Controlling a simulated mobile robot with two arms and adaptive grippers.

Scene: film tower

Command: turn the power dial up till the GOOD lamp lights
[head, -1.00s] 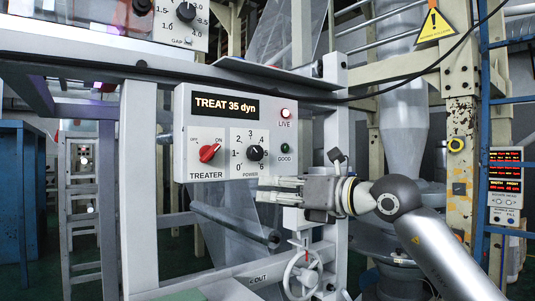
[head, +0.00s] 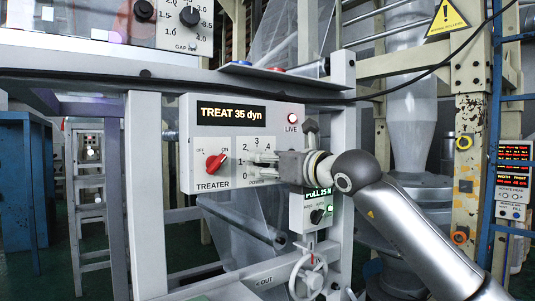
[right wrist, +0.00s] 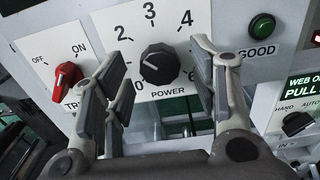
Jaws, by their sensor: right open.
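The treater panel (head: 188,150) shows TREAT 35 dyn on its display (head: 232,112). The black power dial (right wrist: 160,64) sits on a white scale plate, its pale mark pointing left, near 1. My right gripper (head: 262,160) is in front of the dial; in the right wrist view (right wrist: 159,62) its open fingers stand on either side of the knob, with visible gaps. The green GOOD lamp (right wrist: 262,27) looks dark; my gripper hides it in the head view. The red LIVE lamp (head: 293,118) is lit. My left gripper is not in view.
The red treater switch (head: 216,164) is left of the dial, turned toward ON. A small PULL panel (head: 310,212) with its own knob is below my right gripper. A handwheel (head: 308,275) is lower still. A black cable (head: 400,88) crosses above the panel.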

